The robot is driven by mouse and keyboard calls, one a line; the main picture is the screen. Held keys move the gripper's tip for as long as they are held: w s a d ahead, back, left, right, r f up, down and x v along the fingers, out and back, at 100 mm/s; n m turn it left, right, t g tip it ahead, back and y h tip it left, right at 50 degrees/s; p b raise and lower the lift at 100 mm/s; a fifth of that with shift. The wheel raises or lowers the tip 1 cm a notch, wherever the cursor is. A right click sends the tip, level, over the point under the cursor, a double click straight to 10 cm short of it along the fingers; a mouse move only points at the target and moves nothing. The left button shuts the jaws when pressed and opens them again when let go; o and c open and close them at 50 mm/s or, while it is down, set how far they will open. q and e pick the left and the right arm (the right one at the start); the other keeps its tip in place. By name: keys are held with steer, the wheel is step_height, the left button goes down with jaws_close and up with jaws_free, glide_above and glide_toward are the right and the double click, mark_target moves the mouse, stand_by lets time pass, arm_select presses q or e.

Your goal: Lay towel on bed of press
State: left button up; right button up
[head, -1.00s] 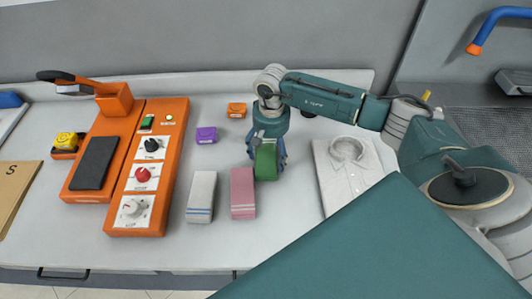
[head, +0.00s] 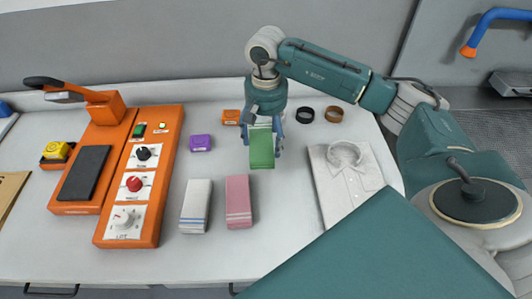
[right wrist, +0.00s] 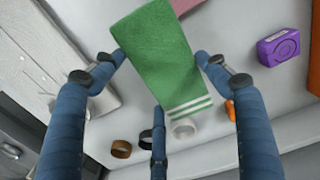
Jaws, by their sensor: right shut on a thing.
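My right gripper (head: 263,138) is shut on the green towel (head: 262,150), holding it above the table. In the right wrist view the green towel (right wrist: 160,55), with white stripes at one end, sits between the blue fingers of the right gripper (right wrist: 160,65). The press (head: 110,180) is orange and stands at the left of the table. Its dark flat bed (head: 84,173) is bare, and its handle head (head: 90,98) is raised behind it. A white towel (head: 196,205) and a pink towel (head: 238,201) lie between the press and the gripper. My left gripper is not in view.
A folded white shirt (head: 345,180) lies right of the gripper. A purple box (head: 200,142), an orange box (head: 231,117), a black ring (head: 305,115) and a brown ring (head: 334,114) lie toward the back. A yellow item (head: 56,151) sits left of the press.

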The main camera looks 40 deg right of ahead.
mark_target(266, 141)
step_height(266, 141, up, 11)
steer(key=b, duration=0.2)
steer(key=s+a+f+n, duration=0.1)
steer(key=a, duration=0.1)
steer(key=s+a+f+n, duration=0.1)
steer(key=s+a, duration=0.1)
steer(key=s+a+f, duration=0.1)
steer(key=a, duration=0.2)
steer(key=shift+s+f+n, duration=0.15)
steer(key=shift+s+n, duration=0.25)
steer(key=s+a+f+n, duration=0.3)
steer(key=s+a, duration=0.3)
steer(key=s, duration=0.3)
steer(key=shift+a, duration=0.25)
steer(key=shift+f, duration=0.1)
